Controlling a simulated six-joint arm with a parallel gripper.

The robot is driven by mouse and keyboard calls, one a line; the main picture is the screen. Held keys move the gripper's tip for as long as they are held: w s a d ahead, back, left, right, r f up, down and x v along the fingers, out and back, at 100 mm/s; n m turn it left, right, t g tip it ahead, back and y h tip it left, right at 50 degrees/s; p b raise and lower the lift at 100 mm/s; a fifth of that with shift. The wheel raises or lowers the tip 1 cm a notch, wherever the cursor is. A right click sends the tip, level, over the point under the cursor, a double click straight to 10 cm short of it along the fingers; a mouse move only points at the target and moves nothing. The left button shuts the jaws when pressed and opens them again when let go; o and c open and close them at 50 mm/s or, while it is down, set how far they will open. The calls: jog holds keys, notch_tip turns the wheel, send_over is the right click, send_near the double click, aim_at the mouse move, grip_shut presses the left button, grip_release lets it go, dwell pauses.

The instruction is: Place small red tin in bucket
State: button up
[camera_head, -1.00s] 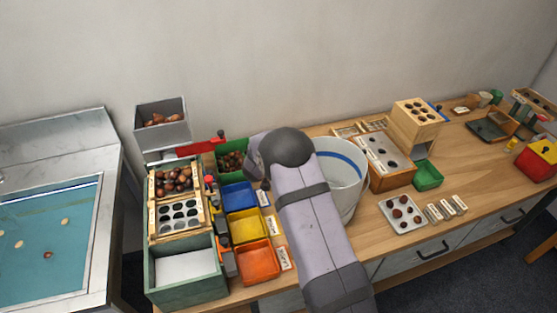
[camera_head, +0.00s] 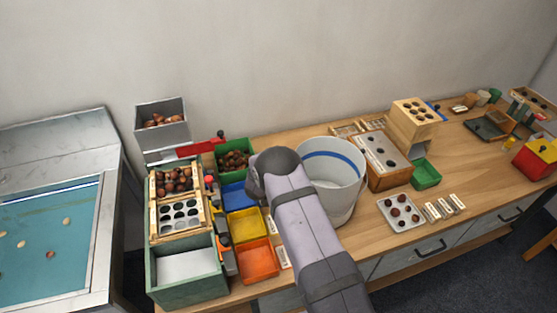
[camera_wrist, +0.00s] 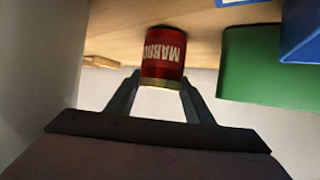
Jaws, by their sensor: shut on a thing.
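In the wrist view, the small red tin (camera_wrist: 163,58) with white lettering and a gold rim is between the two fingers of my gripper (camera_wrist: 160,85), which is shut on it. The tin appears upside down in this view, close to the wooden table surface. The head view hides the tin and my fingertips behind my arm. The bucket (camera_head: 335,180), white with a blue band, stands on the table just right of my arm in the head view. Its opening faces up, and its lower left side is partly covered by my arm.
Blue, yellow and orange trays (camera_head: 257,262) lie left of my arm. A green bin (camera_head: 234,160) of chestnuts stands behind; a green wall also shows in the wrist view (camera_wrist: 260,70). A wooden box (camera_head: 385,165) stands right of the bucket. A chestnut tray (camera_head: 402,222) lies front right.

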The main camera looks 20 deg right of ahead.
jog(key=shift+f, duration=0.1)
jog(key=shift+f, duration=0.15)
jog(key=o, duration=1.1)
